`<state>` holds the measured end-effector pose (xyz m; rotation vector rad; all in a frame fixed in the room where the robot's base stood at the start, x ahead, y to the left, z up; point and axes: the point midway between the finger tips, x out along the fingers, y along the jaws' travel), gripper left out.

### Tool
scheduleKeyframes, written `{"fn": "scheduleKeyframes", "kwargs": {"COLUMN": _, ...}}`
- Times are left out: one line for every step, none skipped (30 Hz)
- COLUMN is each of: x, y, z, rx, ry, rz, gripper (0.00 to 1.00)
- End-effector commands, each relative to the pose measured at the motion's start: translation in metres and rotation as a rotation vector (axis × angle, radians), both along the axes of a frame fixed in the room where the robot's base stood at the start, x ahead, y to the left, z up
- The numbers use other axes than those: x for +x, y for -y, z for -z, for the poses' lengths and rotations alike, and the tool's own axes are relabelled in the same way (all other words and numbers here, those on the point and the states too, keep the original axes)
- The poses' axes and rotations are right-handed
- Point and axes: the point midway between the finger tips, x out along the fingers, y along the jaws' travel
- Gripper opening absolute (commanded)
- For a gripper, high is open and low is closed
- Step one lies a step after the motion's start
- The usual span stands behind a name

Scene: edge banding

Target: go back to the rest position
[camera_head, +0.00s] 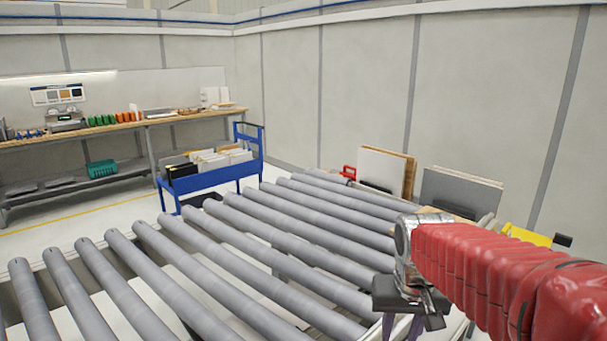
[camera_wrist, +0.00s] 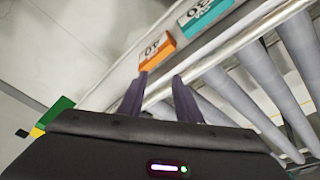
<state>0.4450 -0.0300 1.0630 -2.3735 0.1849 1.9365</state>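My gripper (camera_head: 401,328) hangs at the end of my red-sleeved arm, at the lower right of the head view, over the right side of the roller conveyor (camera_head: 255,232). In the wrist view its two dark purple fingers (camera_wrist: 161,80) stand apart with nothing between them, so it is open and empty. The fingertips point toward the conveyor's metal side rail (camera_wrist: 225,50). The fingers' lower ends are cut off by the frame edge in the head view.
Orange (camera_wrist: 157,52) and teal (camera_wrist: 204,14) number labels lie beyond the fingertips. Upright panels (camera_head: 381,171) stand behind the conveyor at right. A blue cart (camera_head: 208,170) and a workbench (camera_head: 110,130) with small goods stand at back left. Open floor lies between bench and conveyor.

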Motion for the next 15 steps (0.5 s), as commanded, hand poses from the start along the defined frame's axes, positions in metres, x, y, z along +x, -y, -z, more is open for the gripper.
{"fn": "scheduleKeyframes", "kwargs": {"x": -0.011, "y": -0.002, "z": -0.001, "rx": 0.000, "ry": 0.012, "rz": -0.018, "gripper": 0.31}}
{"fn": "scheduleKeyframes", "kwargs": {"x": -0.017, "y": -0.004, "z": -0.001, "rx": -0.001, "ry": 0.019, "rz": -0.030, "gripper": 0.31}}
{"fn": "scheduleKeyframes", "kwargs": {"x": -0.024, "y": -0.005, "z": 0.000, "rx": -0.002, "ry": 0.028, "rz": -0.045, "gripper": 0.31}}
{"fn": "scheduleKeyframes", "kwargs": {"x": -0.030, "y": -0.007, "z": 0.000, "rx": -0.002, "ry": 0.035, "rz": -0.054, "gripper": 0.31}}
{"fn": "scheduleKeyframes", "kwargs": {"x": -0.035, "y": -0.008, "z": 0.000, "rx": -0.003, "ry": 0.042, "rz": -0.065, "gripper": 0.31}}
{"fn": "scheduleKeyframes", "kwargs": {"x": -0.043, "y": -0.010, "z": 0.001, "rx": -0.003, "ry": 0.050, "rz": -0.075, "gripper": 0.31}}
{"fn": "scheduleKeyframes", "kwargs": {"x": -0.049, "y": -0.011, "z": 0.002, "rx": -0.002, "ry": 0.057, "rz": -0.083, "gripper": 0.31}}
{"fn": "scheduleKeyframes", "kwargs": {"x": -0.054, "y": -0.012, "z": 0.002, "rx": -0.003, "ry": 0.064, "rz": -0.090, "gripper": 0.31}}
{"fn": "scheduleKeyframes", "kwargs": {"x": -0.061, "y": -0.014, "z": 0.003, "rx": -0.002, "ry": 0.074, "rz": -0.099, "gripper": 0.31}}
{"fn": "scheduleKeyframes", "kwargs": {"x": -0.067, "y": -0.015, "z": 0.004, "rx": -0.002, "ry": 0.079, "rz": -0.105, "gripper": 0.31}}
{"fn": "scheduleKeyframes", "kwargs": {"x": -0.072, "y": -0.016, "z": 0.004, "rx": -0.001, "ry": 0.087, "rz": -0.108, "gripper": 0.31}}
{"fn": "scheduleKeyframes", "kwargs": {"x": -0.079, "y": -0.017, "z": 0.005, "rx": 0.000, "ry": 0.095, "rz": -0.113, "gripper": 0.31}}
{"fn": "scheduleKeyframes", "kwargs": {"x": -0.084, "y": -0.018, "z": 0.005, "rx": 0.000, "ry": 0.103, "rz": -0.114, "gripper": 0.31}}
{"fn": "scheduleKeyframes", "kwargs": {"x": -0.089, "y": -0.019, "z": 0.006, "rx": 0.001, "ry": 0.109, "rz": -0.116, "gripper": 0.31}}
{"fn": "scheduleKeyframes", "kwargs": {"x": -0.096, "y": -0.020, "z": 0.007, "rx": 0.003, "ry": 0.118, "rz": -0.118, "gripper": 0.31}}
